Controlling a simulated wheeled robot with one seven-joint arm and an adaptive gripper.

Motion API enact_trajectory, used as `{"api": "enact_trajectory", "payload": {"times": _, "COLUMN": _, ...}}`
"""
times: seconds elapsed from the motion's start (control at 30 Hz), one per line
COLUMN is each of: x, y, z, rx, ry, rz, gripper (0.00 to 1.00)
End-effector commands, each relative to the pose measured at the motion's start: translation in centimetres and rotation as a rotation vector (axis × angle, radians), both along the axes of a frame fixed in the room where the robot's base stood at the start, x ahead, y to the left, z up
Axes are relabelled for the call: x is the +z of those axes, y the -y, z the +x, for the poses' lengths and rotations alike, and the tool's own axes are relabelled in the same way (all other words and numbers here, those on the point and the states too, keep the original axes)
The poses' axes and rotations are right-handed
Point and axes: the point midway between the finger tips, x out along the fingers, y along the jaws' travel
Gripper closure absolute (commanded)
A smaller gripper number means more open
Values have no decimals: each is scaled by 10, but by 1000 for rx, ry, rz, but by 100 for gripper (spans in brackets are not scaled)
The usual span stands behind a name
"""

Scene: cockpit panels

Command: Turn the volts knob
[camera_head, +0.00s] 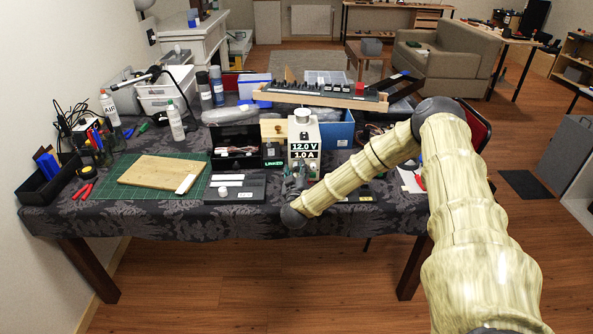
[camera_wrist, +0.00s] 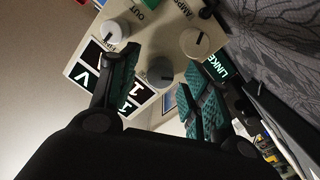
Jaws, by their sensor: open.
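The power supply (camera_head: 304,135) is a pale box on the table with a display reading 12.0 V and 1.0 A. In the wrist view its panel (camera_wrist: 140,45) shows tilted, with a white knob (camera_wrist: 112,33) at left, a white knob (camera_wrist: 194,42) at right, and a darker grey knob (camera_wrist: 160,72) lower between them. AMPS and OUT lettering is partly readable; I cannot tell which knob is volts. My gripper (camera_wrist: 162,66) is open, its teal-padded fingers on either side of the grey knob. Contact is not clear. In the head view my gripper (camera_head: 296,182) is low before the supply.
A black LINKED box (camera_head: 273,150) stands just left of the supply, and a blue bin (camera_head: 337,133) behind right. A long panel on a wooden base (camera_head: 320,96) spans behind. A wooden board (camera_head: 160,171) lies on the green mat (camera_head: 110,187) at left.

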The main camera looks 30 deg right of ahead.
Motion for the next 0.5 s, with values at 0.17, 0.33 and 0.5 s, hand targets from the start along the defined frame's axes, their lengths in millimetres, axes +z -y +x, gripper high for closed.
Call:
{"api": "enact_trajectory", "payload": {"times": 0.17, "x": 0, "y": 1, "z": 1, "rx": 0, "ry": 0, "rz": 0, "gripper": 52}}
{"api": "enact_trajectory", "payload": {"times": 0.33, "x": 0, "y": 1, "z": 1, "rx": 0, "ry": 0, "rz": 0, "gripper": 63}}
{"api": "enact_trajectory", "payload": {"times": 0.5, "x": 0, "y": 1, "z": 1, "rx": 0, "ry": 0, "rz": 0, "gripper": 94}}
